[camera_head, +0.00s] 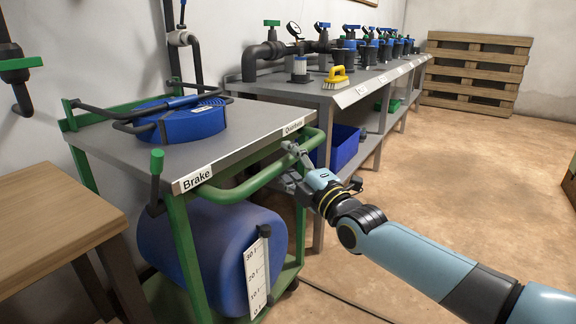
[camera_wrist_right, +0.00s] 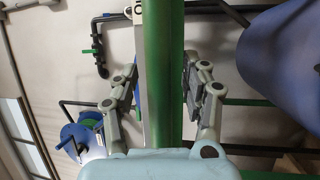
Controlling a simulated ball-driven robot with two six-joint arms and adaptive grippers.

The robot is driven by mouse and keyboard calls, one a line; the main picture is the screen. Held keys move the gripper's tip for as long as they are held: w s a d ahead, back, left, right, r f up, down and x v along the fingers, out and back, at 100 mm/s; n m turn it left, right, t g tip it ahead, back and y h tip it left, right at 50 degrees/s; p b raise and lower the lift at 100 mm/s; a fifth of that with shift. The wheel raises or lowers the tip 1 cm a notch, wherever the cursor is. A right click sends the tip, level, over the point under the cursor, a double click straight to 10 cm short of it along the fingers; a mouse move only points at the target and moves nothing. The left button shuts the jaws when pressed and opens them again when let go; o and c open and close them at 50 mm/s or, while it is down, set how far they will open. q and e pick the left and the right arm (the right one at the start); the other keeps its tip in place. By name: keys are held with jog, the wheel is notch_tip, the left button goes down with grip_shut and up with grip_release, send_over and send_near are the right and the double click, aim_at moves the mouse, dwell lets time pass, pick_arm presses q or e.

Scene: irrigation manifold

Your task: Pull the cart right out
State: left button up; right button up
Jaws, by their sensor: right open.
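The cart (camera_head: 140,155) has a grey top and a green frame, and stands at the left against the workbench. Its green handle bar (camera_head: 245,185) runs along the near side, under labels reading "Brake" and "Quinteto". My right gripper (camera_head: 290,165) is at the right part of this bar. A black lever with a green knob (camera_head: 156,162) stands at the cart's near corner. My left gripper is not in view.
A blue coil (camera_head: 185,124) lies on the cart, and a blue barrel (camera_head: 205,245) with a scale sits below. A wooden table (camera_head: 50,215) is close at the left. The workbench (camera_head: 300,90) stands behind.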

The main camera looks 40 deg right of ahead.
grip_shut()
dwell(0.4)
